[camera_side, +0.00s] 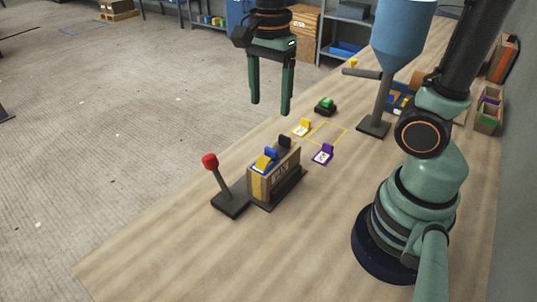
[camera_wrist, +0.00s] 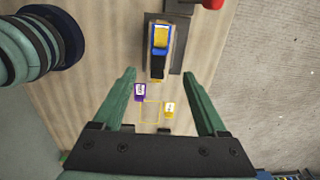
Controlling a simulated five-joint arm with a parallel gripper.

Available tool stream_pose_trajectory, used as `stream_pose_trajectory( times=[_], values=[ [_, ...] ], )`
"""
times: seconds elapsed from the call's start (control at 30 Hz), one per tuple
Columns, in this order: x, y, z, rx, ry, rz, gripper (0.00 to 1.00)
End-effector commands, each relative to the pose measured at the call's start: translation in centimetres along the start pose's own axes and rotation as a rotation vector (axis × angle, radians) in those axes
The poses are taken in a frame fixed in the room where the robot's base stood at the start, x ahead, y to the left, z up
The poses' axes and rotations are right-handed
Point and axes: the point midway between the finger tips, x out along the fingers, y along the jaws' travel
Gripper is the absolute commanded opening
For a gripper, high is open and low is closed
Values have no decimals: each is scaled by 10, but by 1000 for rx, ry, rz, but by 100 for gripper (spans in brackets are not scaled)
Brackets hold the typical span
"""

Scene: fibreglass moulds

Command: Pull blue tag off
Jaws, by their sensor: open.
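A tan box-shaped holder (camera_side: 260,187) stands on a dark base on the wooden bench. A blue tag (camera_side: 271,152) sits at its top between a yellow piece (camera_side: 263,162) and a black piece (camera_side: 284,142); more blue shows around the yellow piece. In the wrist view the blue part (camera_wrist: 157,56) shows beside the yellow strip (camera_wrist: 161,37), at the top middle. My gripper (camera_side: 270,108) is open and empty, high above the bench and behind the holder in the side view. Its spread fingers (camera_wrist: 158,73) also show in the wrist view.
A yellow tag (camera_side: 301,127) and a purple tag (camera_side: 322,153) lie beside a yellow outlined square (camera_side: 329,133). A red-knobbed lever (camera_side: 210,161) stands left of the holder. A green button (camera_side: 325,103) and a blue hopper (camera_side: 403,35) stand farther back. The front bench is clear.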

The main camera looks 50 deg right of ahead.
Motion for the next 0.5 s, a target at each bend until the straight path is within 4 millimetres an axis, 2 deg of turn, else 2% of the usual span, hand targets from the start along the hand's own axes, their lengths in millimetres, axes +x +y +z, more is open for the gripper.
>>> stream_pose_trajectory(
  times=[0.17, 0.5],
  values=[
    [13, 1, 0, 13, 0, 7, 75],
    [71, 2, 0, 11, 1, 9, 75]
  ],
)
